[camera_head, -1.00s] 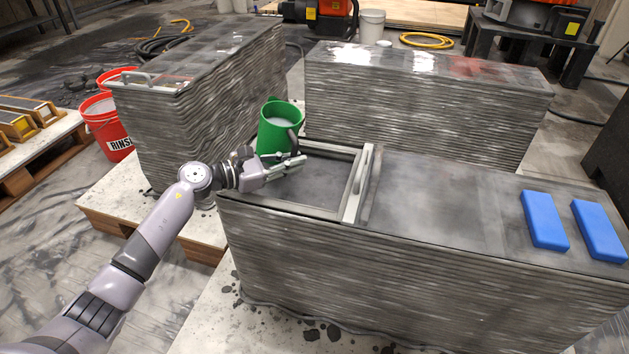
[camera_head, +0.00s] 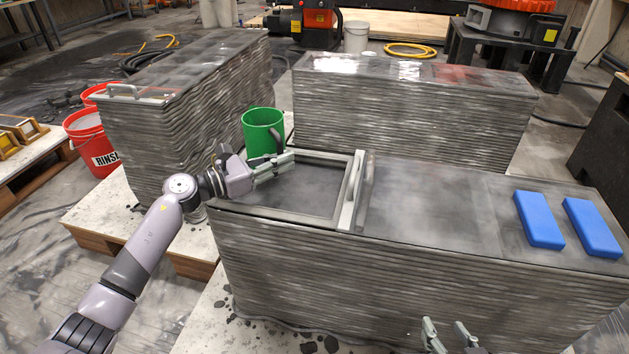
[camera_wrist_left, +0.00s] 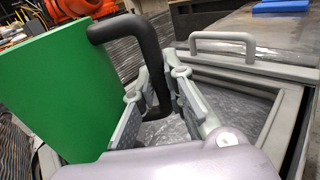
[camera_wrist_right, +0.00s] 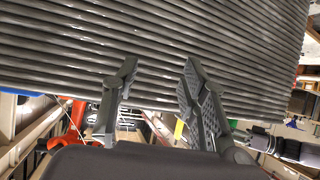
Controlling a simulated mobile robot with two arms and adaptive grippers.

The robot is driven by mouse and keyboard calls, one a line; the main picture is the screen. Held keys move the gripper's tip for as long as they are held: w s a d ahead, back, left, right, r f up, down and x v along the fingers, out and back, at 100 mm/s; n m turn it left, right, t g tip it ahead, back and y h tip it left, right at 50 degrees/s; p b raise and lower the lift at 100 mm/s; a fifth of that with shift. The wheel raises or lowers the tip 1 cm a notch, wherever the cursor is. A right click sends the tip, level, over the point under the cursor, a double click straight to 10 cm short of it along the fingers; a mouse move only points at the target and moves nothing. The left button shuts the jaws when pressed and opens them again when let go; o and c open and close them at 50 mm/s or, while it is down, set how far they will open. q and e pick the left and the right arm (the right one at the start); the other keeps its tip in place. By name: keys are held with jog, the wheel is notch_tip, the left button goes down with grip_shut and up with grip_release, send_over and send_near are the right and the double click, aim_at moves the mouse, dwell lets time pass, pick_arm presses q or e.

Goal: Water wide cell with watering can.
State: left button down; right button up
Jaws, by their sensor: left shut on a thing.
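The green watering can (camera_head: 260,133) is at the left end of the front layered concrete block, by the far edge of a grey-framed cell (camera_head: 303,188). The can stands about upright; whether it touches the block is unclear. My left gripper (camera_head: 283,164) is shut on its black handle, which the left wrist view also shows between the fingers (camera_wrist_left: 155,95). The can's spout is hidden. Dark, wet-looking concrete shows inside the frame. My right gripper (camera_head: 448,335) is open and empty in front of the block, with layered wall ahead of it in the right wrist view (camera_wrist_right: 160,85).
Two blue blocks (camera_head: 539,219) lie on the front block's right end. Another layered block (camera_head: 415,105) stands behind, and one (camera_head: 185,110) at left. A handled grey bar (camera_head: 352,192) borders the frame's right side. A red bucket (camera_head: 92,145) stands at left.

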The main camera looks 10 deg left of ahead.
aim_at(279, 145)
pick_arm(q)
notch_tip(279, 145, up, 3)
jog(key=shift+r+p, duration=0.15)
jog(key=shift+p, duration=0.75)
jog(key=shift+r, duration=0.15)
pick_arm(e)
jog(key=s+d+f+g+h, duration=0.1)
jog(key=s+d+f+g, duration=0.2)
jog(key=s+f+g, duration=0.2)
jog(key=shift+s+f+g, duration=0.3)
jog(key=shift+s+f, duration=0.2)
jog(key=shift+s, duration=1.25)
jog(key=shift+d, duration=0.1)
